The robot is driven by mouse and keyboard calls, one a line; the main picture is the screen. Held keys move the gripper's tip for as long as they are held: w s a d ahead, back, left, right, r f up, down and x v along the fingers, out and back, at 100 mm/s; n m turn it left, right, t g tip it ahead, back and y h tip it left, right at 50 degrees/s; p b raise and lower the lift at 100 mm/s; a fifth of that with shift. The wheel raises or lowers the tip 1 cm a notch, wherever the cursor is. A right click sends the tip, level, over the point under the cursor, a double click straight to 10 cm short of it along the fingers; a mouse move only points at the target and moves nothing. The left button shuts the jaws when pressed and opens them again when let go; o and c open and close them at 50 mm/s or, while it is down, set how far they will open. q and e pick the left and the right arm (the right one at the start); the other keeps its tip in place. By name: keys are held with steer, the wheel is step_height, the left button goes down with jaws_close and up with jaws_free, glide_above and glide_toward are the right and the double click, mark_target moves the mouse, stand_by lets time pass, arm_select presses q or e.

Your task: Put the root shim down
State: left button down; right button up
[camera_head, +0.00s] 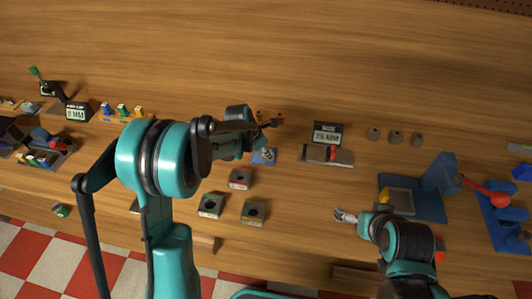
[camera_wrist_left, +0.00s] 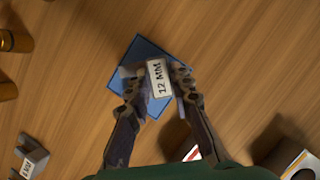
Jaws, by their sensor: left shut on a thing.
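My left gripper (camera_wrist_left: 157,82) is shut on the root shim (camera_wrist_left: 159,78), a small grey block with a white "12 MM" label. The shim is between the fingertips, over a blue square mat (camera_wrist_left: 125,94). I cannot tell whether it touches the mat. In the head view my left gripper (camera_head: 267,150) is over the same mat (camera_head: 258,160), and the shim is too small to make out clearly. My right gripper (camera_head: 345,215) hangs over the table at lower right, with no object visible in it; its finger gap is unclear.
Several dark blocks with holes (camera_head: 241,178) stand just in front of the mat. A "75 MM" display (camera_head: 327,133) with a grey gauge (camera_head: 326,155) is to the right. A blue fixture (camera_head: 437,187) stands further right. The wooden table behind is clear.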

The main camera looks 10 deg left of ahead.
arm_select(q)
steer(key=shift+f, duration=0.15)
steer(key=c, duration=1.3)
jaws_free()
steer(key=shift+c, duration=0.2)
steer(key=shift+r, duration=0.2)
steer(key=shift+r, duration=0.3)
steer(key=p+v, duration=0.3)
steer(key=v, duration=0.8)
steer(key=s+a+r+m+t+y, duration=0.1)
steer(key=s+r+m+t, duration=0.1)
steer(key=s+m, duration=0.9)
steer(key=s+a+r+m+t+y, duration=0.1)
steer(key=s+r+m+t+y, duration=0.1)
steer(key=s+m, duration=1)
steer(key=r+m, duration=0.1)
steer(key=m, duration=0.3)
steer(key=shift+s+a+r, duration=0.25)
steer(key=shift+a+r, duration=0.15)
